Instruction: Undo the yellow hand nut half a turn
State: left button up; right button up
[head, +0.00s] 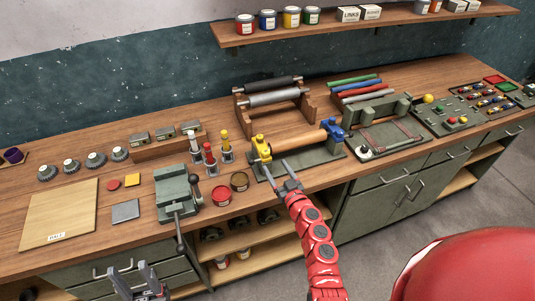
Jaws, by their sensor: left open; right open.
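A yellow hand nut (260,142) shows at the left end of a wooden roller (297,141) in a small bench stand. The yellow fitting around it makes the nut's exact outline hard to tell. A blue fitting (332,129) is at the roller's right end. My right gripper (275,167) is open, its two fingers pointing at the yellow end from the front, just below it in the picture. I cannot tell whether a finger touches it. My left gripper (129,268) is open and empty at the bottom left, in front of the bench and well away from the nut.
A framed device (385,133) stands to the right.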

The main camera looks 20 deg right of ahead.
aim_at(268, 154)
jog(key=w, duration=0.2)
jog(key=w+b, duration=0.1)
jog(key=w, duration=0.3)
jog(key=shift+w+a+f+b, duration=0.15)
jog(key=shift+a+b, duration=0.1)
jog(key=shift+b, duration=0.05)
jog(key=shift+w+a, duration=0.15)
jog(key=shift+w, duration=0.55)
jog(key=shift+c, duration=0.3)
grip_shut()
